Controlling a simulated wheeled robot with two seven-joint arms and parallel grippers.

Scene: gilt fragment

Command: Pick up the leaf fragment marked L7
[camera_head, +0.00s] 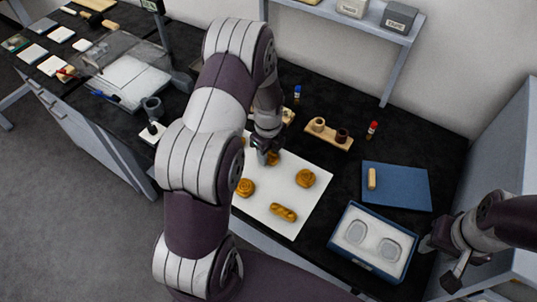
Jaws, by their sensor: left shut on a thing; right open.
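Several gilt fragments lie on the white sheet (269,212). One round fragment (245,187) is at the left, another round fragment (305,178) at the right, and a long fragment (284,212) at the front. My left gripper (266,157) points down over the back of the sheet, shut on a gilt fragment (273,159), which it partly hides. I cannot tell whether that fragment still touches the sheet. No L7 mark is readable on any piece. My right gripper (450,264) is open and empty at the lower right, beside the blue box.
A blue box (347,256) with a white padded inside and two recesses stands at the front right. Behind it a blue mat (411,190) carries a small tan block (372,179). A wooden holder (329,136) and a red-capped vial (372,130) stand behind the sheet.

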